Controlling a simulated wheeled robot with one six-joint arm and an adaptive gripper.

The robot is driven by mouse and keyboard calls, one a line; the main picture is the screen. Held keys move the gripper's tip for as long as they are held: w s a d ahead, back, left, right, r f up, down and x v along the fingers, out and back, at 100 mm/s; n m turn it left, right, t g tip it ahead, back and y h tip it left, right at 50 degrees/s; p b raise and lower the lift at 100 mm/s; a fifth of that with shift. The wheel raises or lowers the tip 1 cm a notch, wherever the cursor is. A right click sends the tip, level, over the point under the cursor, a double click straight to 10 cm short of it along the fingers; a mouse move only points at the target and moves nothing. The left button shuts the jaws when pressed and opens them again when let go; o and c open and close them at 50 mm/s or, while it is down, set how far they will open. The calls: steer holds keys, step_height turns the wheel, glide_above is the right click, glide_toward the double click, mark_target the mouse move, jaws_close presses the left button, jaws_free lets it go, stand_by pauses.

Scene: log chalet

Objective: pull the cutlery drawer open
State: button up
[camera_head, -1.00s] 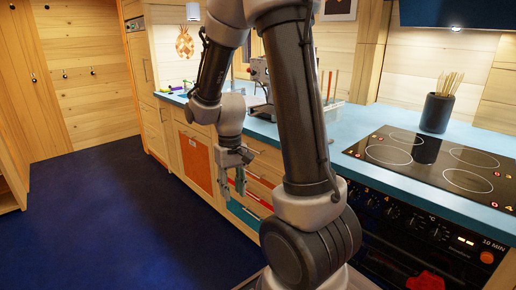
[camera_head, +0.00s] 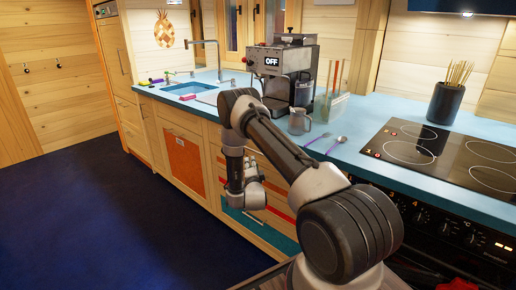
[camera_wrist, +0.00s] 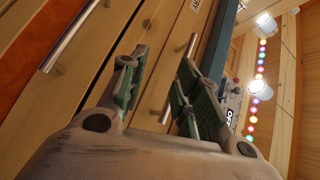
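The top drawer (camera_wrist: 172,32), a plain wooden front just under the counter edge and bearing a partly visible label, is in the wrist view, which is turned sideways. It looks shut. Its silver bar handle (camera_wrist: 191,45) runs down into the space between my fingers. My gripper (camera_wrist: 163,88) is open, with its green-padded fingers apart on either side of the handle; contact cannot be told. In the head view my gripper (camera_head: 252,173) is in front of the drawer stack and hides part of it.
A lower wooden drawer has a bar handle (camera_wrist: 74,34). The blue counter (camera_head: 365,118) carries a coffee machine (camera_head: 283,72), a metal jug (camera_head: 299,122), spoons (camera_head: 337,144) and a hob (camera_head: 450,155). The dark blue floor (camera_head: 110,220) at left is clear.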

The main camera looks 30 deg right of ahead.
steer(key=shift+m+t+h, duration=0.3)
steer(key=shift+m+t, duration=0.4)
steer(key=shift+m, duration=0.2)
steer(key=w+d+r, duration=0.1)
steer(key=w, duration=0.1)
steer(key=w+d+r, duration=0.1)
steer(key=w, duration=0.1)
steer(key=w+d+r, duration=0.1)
steer(key=w+r, duration=0.1)
steer(key=shift+w+d, duration=0.1)
steer(key=shift+w, duration=0.2)
jaws_close()
